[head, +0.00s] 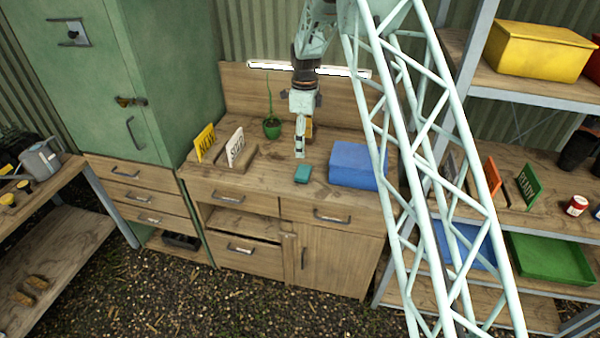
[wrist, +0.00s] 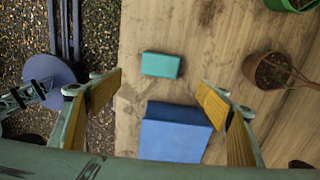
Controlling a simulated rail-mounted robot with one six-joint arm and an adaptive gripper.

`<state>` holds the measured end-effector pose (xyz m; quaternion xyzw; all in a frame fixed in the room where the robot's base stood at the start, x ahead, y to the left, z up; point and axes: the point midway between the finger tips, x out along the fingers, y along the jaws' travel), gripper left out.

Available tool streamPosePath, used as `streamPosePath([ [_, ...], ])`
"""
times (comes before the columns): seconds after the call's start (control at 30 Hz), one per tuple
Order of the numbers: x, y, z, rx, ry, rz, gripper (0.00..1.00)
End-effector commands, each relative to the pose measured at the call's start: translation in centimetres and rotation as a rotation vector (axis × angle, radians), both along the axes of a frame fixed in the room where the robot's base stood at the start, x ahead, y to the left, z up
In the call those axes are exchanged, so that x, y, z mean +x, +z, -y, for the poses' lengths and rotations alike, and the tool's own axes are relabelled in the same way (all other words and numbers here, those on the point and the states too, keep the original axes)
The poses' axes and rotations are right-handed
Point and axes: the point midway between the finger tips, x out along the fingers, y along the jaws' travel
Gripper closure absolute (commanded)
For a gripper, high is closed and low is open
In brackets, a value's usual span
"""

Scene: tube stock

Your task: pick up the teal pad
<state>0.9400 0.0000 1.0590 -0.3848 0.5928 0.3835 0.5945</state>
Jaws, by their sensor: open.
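The teal pad (head: 302,174) is a small block lying flat on the wooden bench top near its front edge, just left of the blue box. The pad also shows in the wrist view (wrist: 161,65), beyond the fingertips and between their lines, with bare wood around it. My gripper (head: 300,152) hangs above the bench, pointing down, over the area just behind the pad. In the wrist view its two yellow-padded fingers (wrist: 160,90) are spread wide apart with nothing between them. The gripper does not touch the pad.
A blue box (head: 352,165) stands close right of the pad. A potted plant (head: 272,127) stands behind on the left. Yellow and white signs (head: 235,147) stand at the bench's left. A wooden back panel (head: 240,85) closes the rear. Bare wood lies left of the pad.

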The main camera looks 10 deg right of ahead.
Motion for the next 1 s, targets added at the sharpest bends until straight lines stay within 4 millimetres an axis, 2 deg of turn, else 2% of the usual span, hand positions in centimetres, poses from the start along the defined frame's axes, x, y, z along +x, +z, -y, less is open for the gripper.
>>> streamPosePath([
  [0.67,0.3,-1.3,0.0,0.000,-0.020,-0.004,0.30],
  [1.0,0.3,-4.9,0.0,0.000,-0.020,-0.005,0.30],
])
